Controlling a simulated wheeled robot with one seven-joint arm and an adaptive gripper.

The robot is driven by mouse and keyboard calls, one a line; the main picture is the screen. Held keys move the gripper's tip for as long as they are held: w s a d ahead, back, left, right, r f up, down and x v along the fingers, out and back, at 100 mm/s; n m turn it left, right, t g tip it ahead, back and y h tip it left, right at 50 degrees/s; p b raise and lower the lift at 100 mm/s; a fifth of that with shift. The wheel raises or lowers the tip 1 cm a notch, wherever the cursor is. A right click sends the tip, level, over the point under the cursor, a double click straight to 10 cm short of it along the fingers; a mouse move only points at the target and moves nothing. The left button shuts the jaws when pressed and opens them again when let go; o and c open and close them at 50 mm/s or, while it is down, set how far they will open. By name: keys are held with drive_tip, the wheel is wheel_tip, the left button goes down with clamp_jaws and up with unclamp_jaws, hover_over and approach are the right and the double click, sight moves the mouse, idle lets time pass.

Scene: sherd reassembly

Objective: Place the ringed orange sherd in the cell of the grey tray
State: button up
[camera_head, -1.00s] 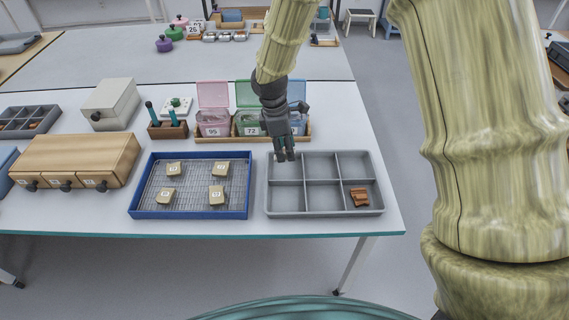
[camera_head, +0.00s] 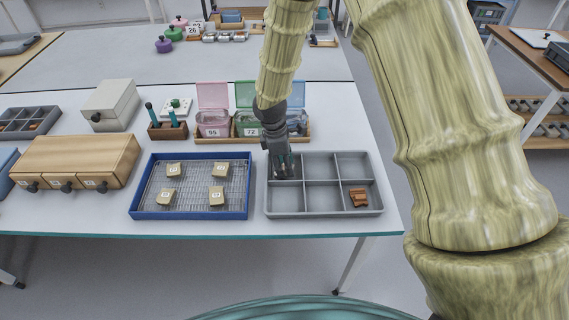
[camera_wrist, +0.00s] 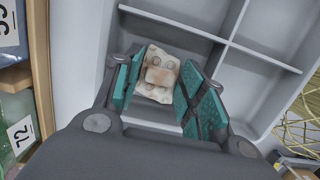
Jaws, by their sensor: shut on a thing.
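My gripper (camera_head: 285,174) points down into the back-left cell of the grey tray (camera_head: 325,214). In the wrist view, my gripper (camera_wrist: 158,88) has its teal pads shut on a sherd (camera_wrist: 160,76). This sherd looks pale beige with faint pinkish-orange patches and round ring marks. The grey tray's wall (camera_wrist: 172,23) and dividers surround it in that view. I cannot tell whether the sherd touches the cell floor. In the head view the sherd is too small and covered to make out. Orange sherd pieces (camera_head: 358,198) lie in the tray's front-right cell.
A blue tray (camera_head: 190,214) with a wire rack and several labelled tan sherds stands left of the grey tray. Pink and green lidded bins (camera_head: 213,122) stand behind, close to my gripper. A wooden drawer unit (camera_head: 75,160) is at left. The tray's other cells look empty.

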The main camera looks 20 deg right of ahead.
drive_tip(key=shift+f, duration=0.15)
drive_tip(key=o, duration=1)
wheel_tip(320, 180, up, 12)
drive_tip(key=a+b, duration=0.1)
drive_tip(key=a, duration=0.1)
drive_tip(key=shift+w, duration=0.3)
